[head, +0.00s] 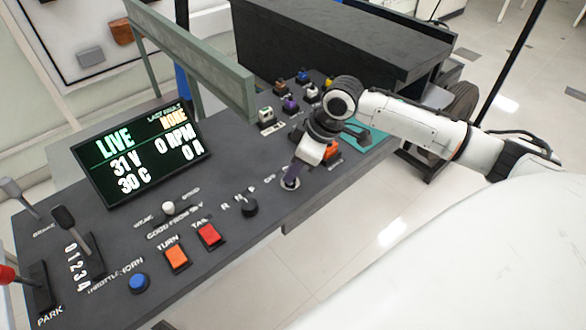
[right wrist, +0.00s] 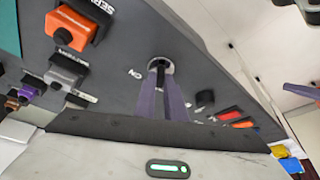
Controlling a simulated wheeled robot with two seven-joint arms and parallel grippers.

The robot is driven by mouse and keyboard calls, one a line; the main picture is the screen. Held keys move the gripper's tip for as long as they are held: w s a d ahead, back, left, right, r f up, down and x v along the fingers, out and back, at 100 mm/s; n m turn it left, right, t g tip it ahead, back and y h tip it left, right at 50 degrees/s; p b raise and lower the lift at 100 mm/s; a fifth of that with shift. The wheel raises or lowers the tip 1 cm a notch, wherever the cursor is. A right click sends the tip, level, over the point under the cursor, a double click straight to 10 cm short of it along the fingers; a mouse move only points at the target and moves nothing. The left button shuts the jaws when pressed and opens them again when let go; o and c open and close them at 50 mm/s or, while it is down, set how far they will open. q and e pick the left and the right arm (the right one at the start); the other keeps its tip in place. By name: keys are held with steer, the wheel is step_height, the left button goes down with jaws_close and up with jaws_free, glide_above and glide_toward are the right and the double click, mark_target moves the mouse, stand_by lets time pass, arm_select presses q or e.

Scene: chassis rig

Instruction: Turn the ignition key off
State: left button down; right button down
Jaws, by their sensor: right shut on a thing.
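The ignition key (right wrist: 160,77) is a small dark key standing in a round metal lock (right wrist: 160,63) on the dark panel, with an "ON" label beside it. My right gripper (right wrist: 163,92) is shut on the key, its two purple-grey fingers on either side of it. In the head view the right gripper (head: 291,180) reaches down onto the lock, near an "OFF" label, and its fingers hide the key. The key's exact turn angle cannot be told. My left gripper is not in view.
A display (head: 140,153) reads LIVE, 31 V, 0 RPM. A black knob (head: 250,207), a red button (head: 209,235) and an orange button (head: 177,258) sit close to the lock. An orange connector (right wrist: 75,25) and other plugs stand on the panel's far side.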

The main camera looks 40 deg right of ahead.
steer(key=c, duration=1.8)
jaws_free()
steer(key=v, duration=1)
steer(key=shift+r, duration=0.25)
steer(key=shift+s+f, duration=0.1)
